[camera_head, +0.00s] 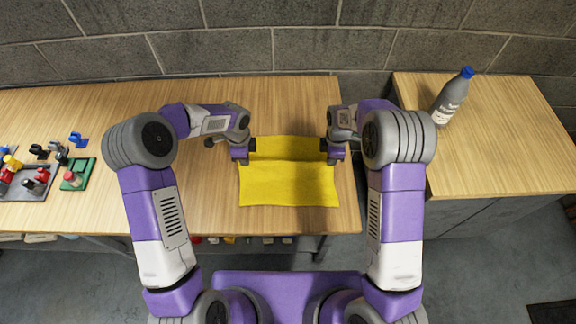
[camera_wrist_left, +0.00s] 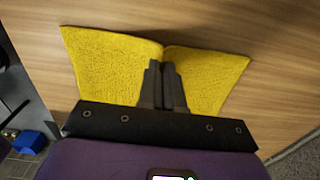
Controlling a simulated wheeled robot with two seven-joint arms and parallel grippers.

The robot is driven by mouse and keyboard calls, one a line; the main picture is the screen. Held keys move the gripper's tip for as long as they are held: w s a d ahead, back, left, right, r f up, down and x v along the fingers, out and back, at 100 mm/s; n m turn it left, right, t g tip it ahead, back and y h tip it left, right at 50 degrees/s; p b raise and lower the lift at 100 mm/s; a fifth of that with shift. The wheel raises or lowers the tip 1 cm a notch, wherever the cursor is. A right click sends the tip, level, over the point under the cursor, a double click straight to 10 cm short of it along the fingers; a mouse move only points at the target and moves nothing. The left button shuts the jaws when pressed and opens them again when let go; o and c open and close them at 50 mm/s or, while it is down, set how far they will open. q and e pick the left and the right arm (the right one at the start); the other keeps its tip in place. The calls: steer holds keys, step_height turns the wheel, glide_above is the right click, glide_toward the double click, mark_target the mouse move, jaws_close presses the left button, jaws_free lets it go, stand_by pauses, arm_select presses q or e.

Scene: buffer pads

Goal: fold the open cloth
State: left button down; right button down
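The yellow cloth (camera_head: 288,185) lies spread on the wooden table between my two arms, with a raised ridge running across it from side to side, nearer its far edge. My left gripper (camera_head: 252,145) is at the cloth's left edge, at one end of the ridge. In the left wrist view its fingers (camera_wrist_left: 161,64) are together on the cloth (camera_wrist_left: 105,68), which is pinched up into a crease at the tips. My right gripper (camera_head: 324,145) is at the right edge, at the ridge's other end; its fingertips are small, but the cloth is drawn up there too.
On the left of the table (camera_head: 70,105) are a grey tray (camera_head: 30,188) and a green board (camera_head: 75,177) with small coloured parts. A grey bottle with a blue cap (camera_head: 450,98) stands on a separate table at right. The table around the cloth is clear.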

arm_select(q)
steer(key=shift+r, duration=0.2)
arm_select(e)
steer(key=shift+r, duration=0.2)
